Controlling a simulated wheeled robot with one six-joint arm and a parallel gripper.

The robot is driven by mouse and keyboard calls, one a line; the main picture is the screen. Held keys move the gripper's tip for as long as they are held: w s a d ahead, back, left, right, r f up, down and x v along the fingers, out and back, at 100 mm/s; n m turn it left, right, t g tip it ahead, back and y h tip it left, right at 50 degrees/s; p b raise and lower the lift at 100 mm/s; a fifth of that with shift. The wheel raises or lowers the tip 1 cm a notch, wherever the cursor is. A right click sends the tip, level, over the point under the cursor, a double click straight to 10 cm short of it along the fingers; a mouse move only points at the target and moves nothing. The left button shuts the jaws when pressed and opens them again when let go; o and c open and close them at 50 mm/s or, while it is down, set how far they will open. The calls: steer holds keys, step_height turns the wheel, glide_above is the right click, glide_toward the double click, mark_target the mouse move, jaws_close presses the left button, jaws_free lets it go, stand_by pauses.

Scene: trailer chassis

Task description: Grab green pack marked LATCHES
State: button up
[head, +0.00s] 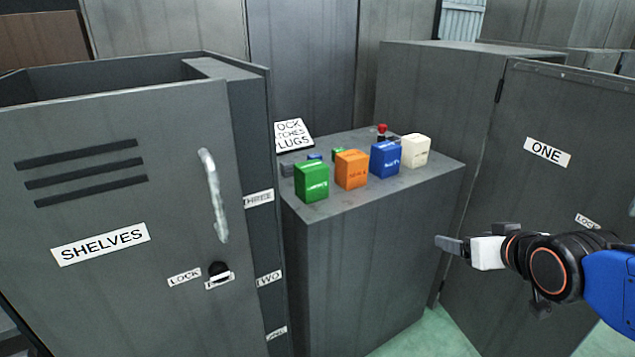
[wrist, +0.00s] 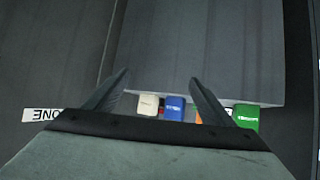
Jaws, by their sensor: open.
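A green pack (head: 311,182) with small white lettering stands upright at the front left of a dark grey cabinet top; I cannot read the lettering surely. It also shows in the wrist view (wrist: 246,116), right of my gripper's right finger. My gripper (head: 449,245) is at the right in the head view, apart from the packs and lower than the cabinet top in the picture. In the wrist view its two fingers (wrist: 158,88) are spread with nothing between their tips.
Orange (head: 351,170), blue (head: 385,160) and white (head: 415,151) packs stand in a row right of the green one. A sign (head: 292,135) and small items are behind. A SHELVES locker (head: 130,200) stands left, door ONE (head: 560,200) right.

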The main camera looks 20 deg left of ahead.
steer(key=w+a+r+n+t+y, duration=0.1)
steer(key=a+y, duration=0.1)
steer(key=a, duration=0.5)
steer(key=w+a+r+n+y, duration=0.2)
steer(key=a, duration=0.5)
steer(key=n+y, duration=0.3)
steer(key=y, duration=0.3)
glide_toward(304, 163)
steer(key=w+a, duration=0.2)
steer(key=w+a+f, duration=0.1)
steer(key=w+a, duration=0.1)
steer(key=w, duration=0.1)
steer(key=shift+a+f, duration=0.1)
steer(key=shift+a, duration=0.1)
steer(key=shift+x, duration=2.6)
steer(key=c, duration=1.3)
